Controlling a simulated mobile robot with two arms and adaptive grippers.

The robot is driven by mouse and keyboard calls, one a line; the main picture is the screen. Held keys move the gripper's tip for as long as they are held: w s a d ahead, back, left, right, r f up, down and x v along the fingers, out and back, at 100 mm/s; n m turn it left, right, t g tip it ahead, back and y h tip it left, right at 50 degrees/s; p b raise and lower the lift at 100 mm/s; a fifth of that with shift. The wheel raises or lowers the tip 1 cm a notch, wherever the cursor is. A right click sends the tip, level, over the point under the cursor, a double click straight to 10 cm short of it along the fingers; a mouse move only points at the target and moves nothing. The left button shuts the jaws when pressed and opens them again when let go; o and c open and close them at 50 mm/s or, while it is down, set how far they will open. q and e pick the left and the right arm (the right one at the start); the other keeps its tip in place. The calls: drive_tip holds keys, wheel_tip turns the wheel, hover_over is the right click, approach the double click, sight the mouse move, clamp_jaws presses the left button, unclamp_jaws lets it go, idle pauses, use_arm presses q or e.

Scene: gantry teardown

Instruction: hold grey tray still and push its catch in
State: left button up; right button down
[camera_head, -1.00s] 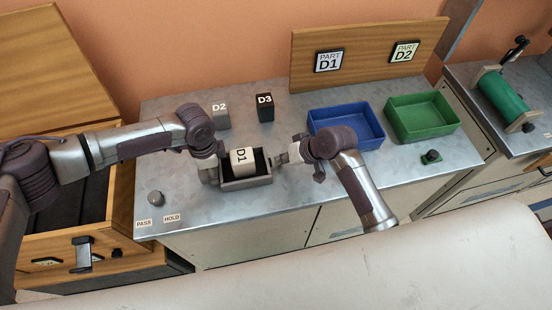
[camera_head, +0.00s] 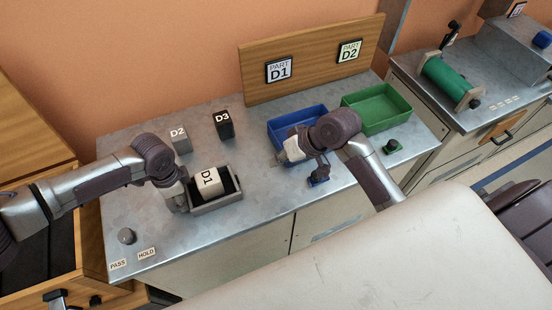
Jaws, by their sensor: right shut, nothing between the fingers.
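The grey tray (camera_head: 218,203) sits on the metal bench with a pale block marked D1 (camera_head: 208,181) inside it. My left gripper (camera_head: 183,203) points down at the tray's left end, touching or very close to it; its fingers are too small and dark to tell whether they are shut on the wall. My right gripper (camera_head: 279,159) is shut and empty, to the right of the tray and clear of it, in front of the blue bin. The tray's catch cannot be made out.
A grey block D2 (camera_head: 181,139) and black block D3 (camera_head: 223,125) stand behind the tray. A blue bin (camera_head: 284,127) and green bin (camera_head: 378,117) stand at the right. A round knob (camera_head: 126,236) is near PASS and HOLD labels. Bench is clear before the tray.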

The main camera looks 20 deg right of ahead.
use_arm(q)
drive_tip(key=o, duration=0.4)
